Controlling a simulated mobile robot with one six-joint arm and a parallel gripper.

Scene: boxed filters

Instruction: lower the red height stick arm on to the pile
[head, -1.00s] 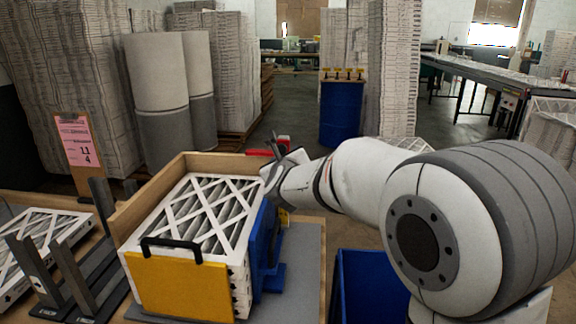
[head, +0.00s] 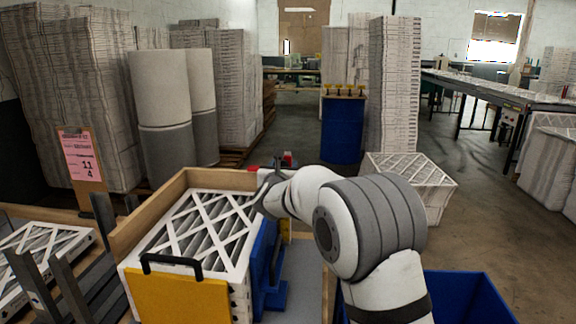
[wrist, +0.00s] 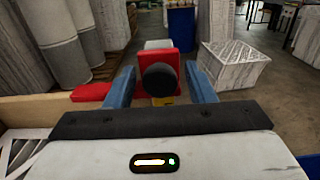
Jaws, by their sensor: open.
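The pile of white-framed filters (head: 205,235) lies in a wooden-walled box with a yellow front plate (head: 178,298). The red height stick arm (wrist: 92,92) reaches left in the wrist view, and joins a red block (wrist: 174,62) bearing a round black knob (wrist: 159,80). In the head view a bit of red (head: 287,157) shows behind my gripper (head: 268,186), which hides most of the stick. My gripper is open, its two blue fingers (wrist: 160,88) on either side of the knob. I cannot tell whether they touch it. Whether the red arm touches the pile is hidden.
Blue side parts (head: 264,262) stand against the pile's right side. A blue bin (head: 470,298) is at lower right. A stack of filters (head: 410,190) stands on the floor behind my arm. Dark metal uprights (head: 70,285) stand left of the box.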

